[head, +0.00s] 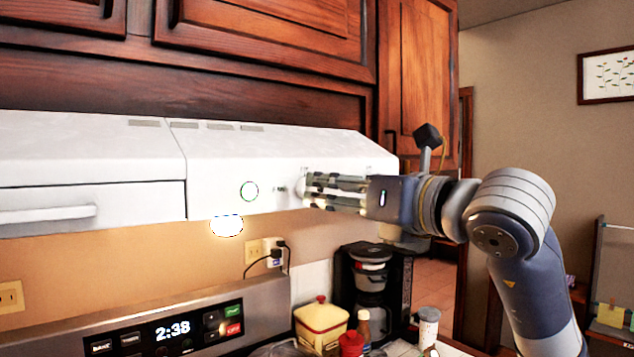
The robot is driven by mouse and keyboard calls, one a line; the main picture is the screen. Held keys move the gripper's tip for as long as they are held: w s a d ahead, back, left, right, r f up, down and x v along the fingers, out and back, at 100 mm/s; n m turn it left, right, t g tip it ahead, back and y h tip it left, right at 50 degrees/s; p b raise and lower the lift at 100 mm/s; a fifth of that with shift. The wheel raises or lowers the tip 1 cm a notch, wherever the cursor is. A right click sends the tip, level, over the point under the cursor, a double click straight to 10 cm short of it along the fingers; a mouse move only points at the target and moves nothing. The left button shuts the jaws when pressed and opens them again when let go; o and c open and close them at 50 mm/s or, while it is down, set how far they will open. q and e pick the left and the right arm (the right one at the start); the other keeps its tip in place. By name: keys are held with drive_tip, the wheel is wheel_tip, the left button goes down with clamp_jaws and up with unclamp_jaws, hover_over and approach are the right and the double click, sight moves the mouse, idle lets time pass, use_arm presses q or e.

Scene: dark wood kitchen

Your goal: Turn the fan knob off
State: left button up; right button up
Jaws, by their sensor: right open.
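A white range hood (230,150) runs under the dark cabinets. A round white knob (249,191) with a thin dark and green rim sits on its front face, left of my right gripper. Small dark markings (280,188) show between this knob and the fingertips. My right gripper (308,190) comes in from the right, level, with its fingers pointing left, and is open. Its fingertips are at or very near the hood's front; I cannot tell whether they touch it. The fingers hide part of the panel behind them. My left gripper is not in view.
A lit lamp (226,226) glows under the hood. Below are the stove's control panel (180,328), a coffee maker (371,285), a yellow canister (321,322) and several bottles. Wooden cabinets (260,40) hang above. The space in front of the hood's left part is clear.

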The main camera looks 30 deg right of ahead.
sight(315, 190)
drive_tip(key=shift+w+a+p, duration=0.2)
drive_tip(key=shift+w+p, duration=0.45)
drive_tip(key=shift+w, duration=1.6)
drive_tip(key=shift+c, duration=0.3)
drive_tip(key=c, duration=1)
